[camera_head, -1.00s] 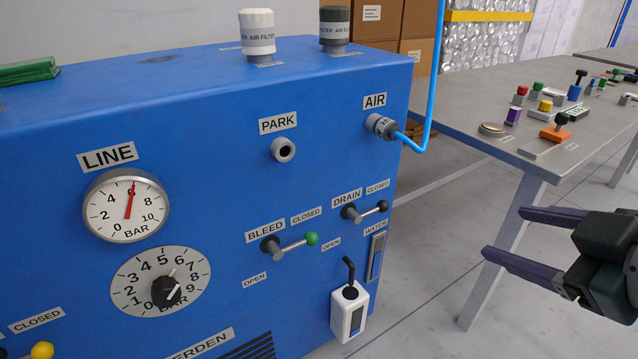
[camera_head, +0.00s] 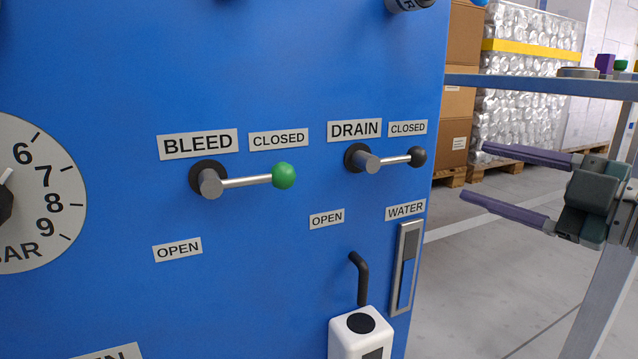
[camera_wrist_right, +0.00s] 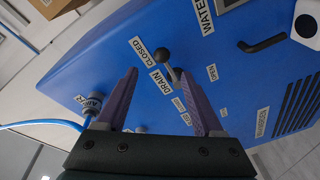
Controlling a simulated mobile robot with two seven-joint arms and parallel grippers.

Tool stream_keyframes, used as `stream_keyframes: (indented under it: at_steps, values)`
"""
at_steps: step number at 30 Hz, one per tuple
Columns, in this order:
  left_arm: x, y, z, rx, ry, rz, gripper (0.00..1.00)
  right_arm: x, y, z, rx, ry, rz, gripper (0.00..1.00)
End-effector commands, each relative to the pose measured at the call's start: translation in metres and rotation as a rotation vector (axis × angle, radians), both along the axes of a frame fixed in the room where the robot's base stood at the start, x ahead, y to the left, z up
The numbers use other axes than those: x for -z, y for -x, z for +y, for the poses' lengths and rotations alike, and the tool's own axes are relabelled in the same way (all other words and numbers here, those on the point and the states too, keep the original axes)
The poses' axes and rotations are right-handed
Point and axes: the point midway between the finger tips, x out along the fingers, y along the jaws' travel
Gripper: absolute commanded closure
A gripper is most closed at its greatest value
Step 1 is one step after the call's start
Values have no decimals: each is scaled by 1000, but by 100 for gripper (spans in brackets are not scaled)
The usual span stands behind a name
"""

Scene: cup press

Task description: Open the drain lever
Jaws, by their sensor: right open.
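The drain lever (camera_head: 395,160) has a black ball knob and a metal rod on the blue panel. Its rod points right, toward the CLOSED label (camera_head: 408,128). The OPEN label (camera_head: 326,218) is below and left of its pivot. My right gripper (camera_head: 474,172) is open and empty, with purple fingers pointing left toward the knob, right of the panel edge and apart from the lever. In the right wrist view the drain lever's knob (camera_wrist_right: 163,55) shows between and beyond the fingertips (camera_wrist_right: 162,77). My left gripper is not in view.
The bleed lever (camera_head: 245,181) with a green knob is left of the drain lever, also pointing right. A metal table (camera_head: 535,86) stands behind my right gripper.

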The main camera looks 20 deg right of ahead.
Motion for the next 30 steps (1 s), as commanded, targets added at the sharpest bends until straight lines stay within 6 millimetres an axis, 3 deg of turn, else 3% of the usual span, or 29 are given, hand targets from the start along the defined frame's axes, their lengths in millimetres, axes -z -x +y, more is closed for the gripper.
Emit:
stream_keyframes:
  at_steps: [5,21,30]
  values:
    - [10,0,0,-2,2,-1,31,1,-12,4,-4,2,-6,31]
    - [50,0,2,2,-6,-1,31,1,-78,22,0,0,-4,31]
    - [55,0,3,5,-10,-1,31,0,-94,26,0,0,-1,31]
